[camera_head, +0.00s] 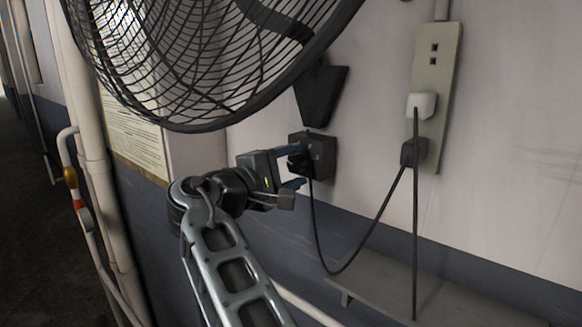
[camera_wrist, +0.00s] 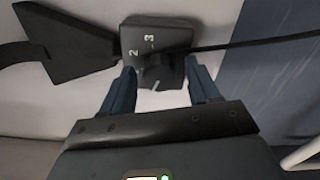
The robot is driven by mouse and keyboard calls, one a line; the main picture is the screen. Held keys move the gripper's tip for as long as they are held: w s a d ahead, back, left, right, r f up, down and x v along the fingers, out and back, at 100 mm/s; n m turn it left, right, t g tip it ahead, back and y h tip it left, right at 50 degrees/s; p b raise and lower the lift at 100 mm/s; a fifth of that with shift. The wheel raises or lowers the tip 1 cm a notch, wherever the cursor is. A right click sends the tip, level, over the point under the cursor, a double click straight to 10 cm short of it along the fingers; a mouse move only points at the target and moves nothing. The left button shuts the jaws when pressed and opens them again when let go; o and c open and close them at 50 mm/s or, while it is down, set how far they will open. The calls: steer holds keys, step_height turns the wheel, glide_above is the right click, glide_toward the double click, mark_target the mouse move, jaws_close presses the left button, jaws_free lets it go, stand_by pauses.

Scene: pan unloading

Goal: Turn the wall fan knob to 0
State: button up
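The wall fan's black control box (camera_head: 318,157) is fixed to the wall below the fan (camera_head: 215,60). In the wrist view the box (camera_wrist: 165,33) shows the digits 2 and 3, and its dark round knob (camera_wrist: 153,73) has a light pointer mark on the side towards my gripper. Other digits are not readable. My gripper (camera_head: 294,166) is in front of the box. In the wrist view its blue fingers (camera_wrist: 159,68) are open, one on each side of the knob, with small gaps showing. The knob is not clearly visible in the head view.
A black cable (camera_head: 355,262) hangs from the box to a wall socket strip (camera_head: 444,70) with plugs on the right. A ledge (camera_head: 420,290) runs below. The fan cage overhangs my arm. Pipes (camera_head: 97,150) stand at the left.

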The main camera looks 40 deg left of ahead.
steer(key=s+b, duration=0.2)
steer(key=s, duration=0.5)
steer(key=shift+s+a, duration=0.3)
steer(key=shift+s, duration=0.1)
steer(key=shift+s, duration=0.1)
stand_by(0.4)
